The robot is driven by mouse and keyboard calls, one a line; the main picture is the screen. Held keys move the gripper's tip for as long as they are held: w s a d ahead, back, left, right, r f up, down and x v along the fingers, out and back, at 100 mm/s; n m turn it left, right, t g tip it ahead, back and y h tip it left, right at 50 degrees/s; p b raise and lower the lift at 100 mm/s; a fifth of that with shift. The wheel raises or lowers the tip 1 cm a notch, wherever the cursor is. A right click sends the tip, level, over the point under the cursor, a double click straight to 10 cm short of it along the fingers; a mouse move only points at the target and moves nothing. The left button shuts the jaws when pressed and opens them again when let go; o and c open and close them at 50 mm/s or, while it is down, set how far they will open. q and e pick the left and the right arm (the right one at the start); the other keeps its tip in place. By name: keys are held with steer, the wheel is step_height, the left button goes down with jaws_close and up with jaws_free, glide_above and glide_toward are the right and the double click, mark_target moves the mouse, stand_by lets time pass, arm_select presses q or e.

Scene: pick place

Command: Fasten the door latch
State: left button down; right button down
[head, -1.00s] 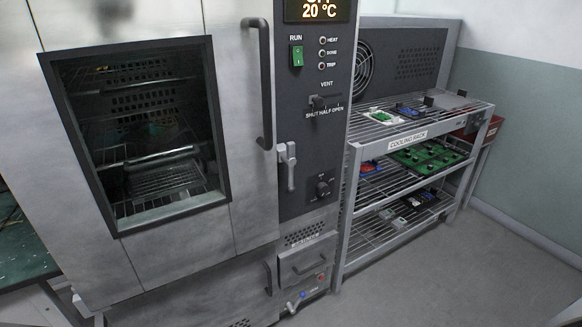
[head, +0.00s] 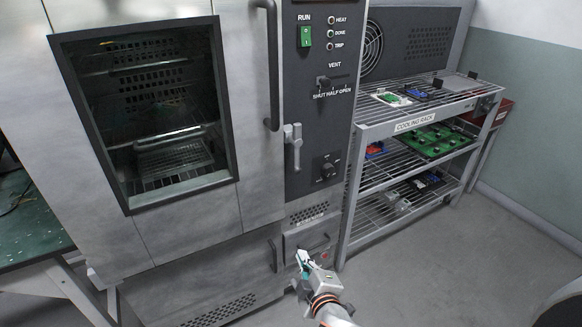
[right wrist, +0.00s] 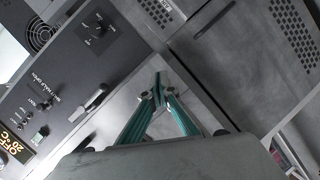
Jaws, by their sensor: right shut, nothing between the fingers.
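The door latch (head: 293,147) is a pale metal lever at the seam between the oven door (head: 185,240) and the dark control panel (head: 315,110). Its lever points down; I cannot tell whether it is engaged. The door appears to sit flush. In the right wrist view the latch (right wrist: 92,102) lies left of my fingertips. My right gripper (head: 302,258) is well below the latch, in front of the lower cabinet, apart from it. It is shut and empty, its green fingers (right wrist: 160,95) together in the wrist view. My left gripper is out of view.
A dark vertical door handle (head: 271,65) stands above and left of the latch. A small drawer (head: 310,240) is behind my right gripper. A cooling rack (head: 362,215) holding several boards stands to the right. The floor (head: 440,270) in front is clear.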

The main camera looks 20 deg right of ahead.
mark_target(296, 149)
steer(key=w+r+n+t+h, duration=0.1)
steer(key=w+r, duration=0.3)
steer(key=r, duration=0.4)
steer(key=w+r+n+t+h, duration=0.2)
steer(key=w+r, duration=0.3)
steer(key=r, duration=0.3)
steer(key=shift+w+r+h+p, duration=0.2)
steer(key=shift+h+p, duration=0.1)
steer(key=shift+p, duration=0.1)
steer(key=x, duration=1)
